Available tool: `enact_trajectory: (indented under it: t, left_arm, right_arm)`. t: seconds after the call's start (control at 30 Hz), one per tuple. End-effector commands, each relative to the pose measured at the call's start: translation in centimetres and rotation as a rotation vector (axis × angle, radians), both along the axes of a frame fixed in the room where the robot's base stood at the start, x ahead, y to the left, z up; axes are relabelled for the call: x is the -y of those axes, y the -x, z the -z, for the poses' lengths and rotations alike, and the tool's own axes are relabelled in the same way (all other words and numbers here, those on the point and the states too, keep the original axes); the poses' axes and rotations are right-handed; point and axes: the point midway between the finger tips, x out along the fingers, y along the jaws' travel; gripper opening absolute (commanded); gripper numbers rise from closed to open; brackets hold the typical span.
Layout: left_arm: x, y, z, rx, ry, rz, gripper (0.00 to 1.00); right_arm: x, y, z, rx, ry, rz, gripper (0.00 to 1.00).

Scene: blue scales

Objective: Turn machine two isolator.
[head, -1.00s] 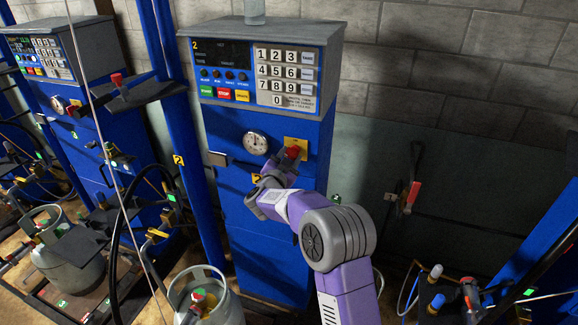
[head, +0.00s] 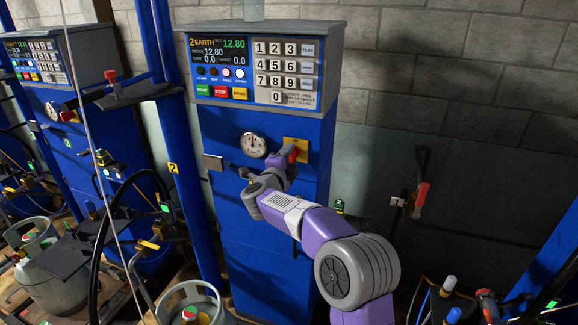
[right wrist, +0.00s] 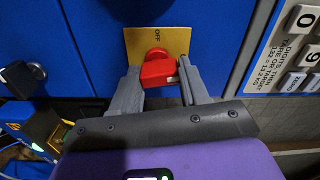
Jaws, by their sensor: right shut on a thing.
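Machine two is the blue cabinet (head: 228,240) in the middle, with a grey keypad panel and a lit display (head: 220,57). Its isolator is a red knob (head: 293,153) on a yellow plate (head: 297,145), right of a round white gauge (head: 253,145). My right gripper (head: 284,165) is at the isolator. In the right wrist view, the gripper (right wrist: 160,85) has its two grey fingers on either side of the red knob (right wrist: 158,68), shut on it. The word OFF shows on the yellow plate (right wrist: 140,42); the other marking is mostly hidden. My left gripper is not in view.
A similar blue machine (head: 75,130) stands on the left. Gas cylinders (head: 55,270) stand at lower left and bottom. A red-handled lever (head: 421,195) is on the wall to the right. A thin pale cable hangs across the left side.

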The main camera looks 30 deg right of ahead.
Motion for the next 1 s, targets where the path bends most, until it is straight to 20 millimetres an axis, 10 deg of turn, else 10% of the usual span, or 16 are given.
enact_trajectory:
  t: [0.93,0.97,1.0]
  left_arm:
    - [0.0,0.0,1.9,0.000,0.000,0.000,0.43]
    - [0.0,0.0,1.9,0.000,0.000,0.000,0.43]
    - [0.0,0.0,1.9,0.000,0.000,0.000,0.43]
  right_arm:
    - [0.1,0.0,0.0,0.149,-0.130,0.000,0.14]
    - [0.1,0.0,0.0,0.149,-0.130,0.000,0.48]
    - [0.1,0.0,0.0,0.149,-0.129,0.000,0.54]
